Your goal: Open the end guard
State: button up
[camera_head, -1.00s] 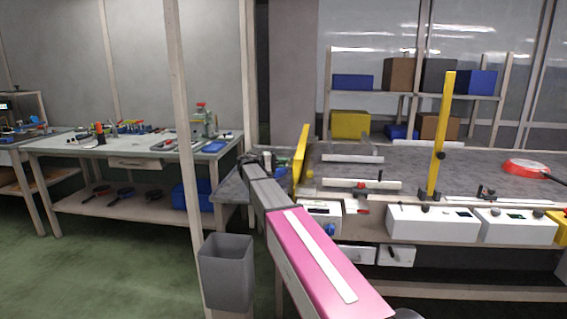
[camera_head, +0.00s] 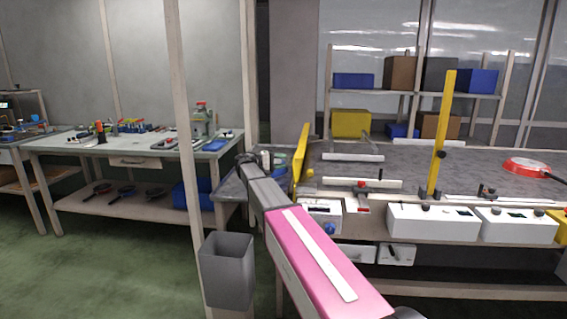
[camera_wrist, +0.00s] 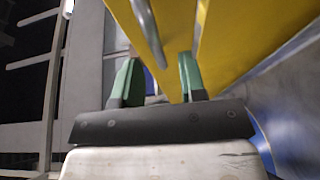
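The end guard (camera_head: 301,160) is a yellow panel standing upright at the left end of the conveyor. In the wrist view the yellow panel (camera_wrist: 245,35) fills the upper right, close to the fingers. A grey bar (camera_wrist: 148,28), apparently its handle, slants down toward the gap between the fingers. My gripper (camera_wrist: 158,62) has two green fingers standing apart, with the bar's lower end showing between or just beyond them; I cannot tell which. In the head view my gripper (camera_head: 279,159) is small, just left of the guard, and partly hidden by my arm.
A grey bin (camera_head: 226,272) and a pale post (camera_head: 185,130) stand left of my arm.

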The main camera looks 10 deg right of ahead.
jog(key=a, duration=0.9)
jog(key=shift+s+a+r, duration=0.15)
jog(key=shift+s+a, duration=0.05)
jog(key=shift+a, duration=0.1)
jog(key=shift+s, duration=0.1)
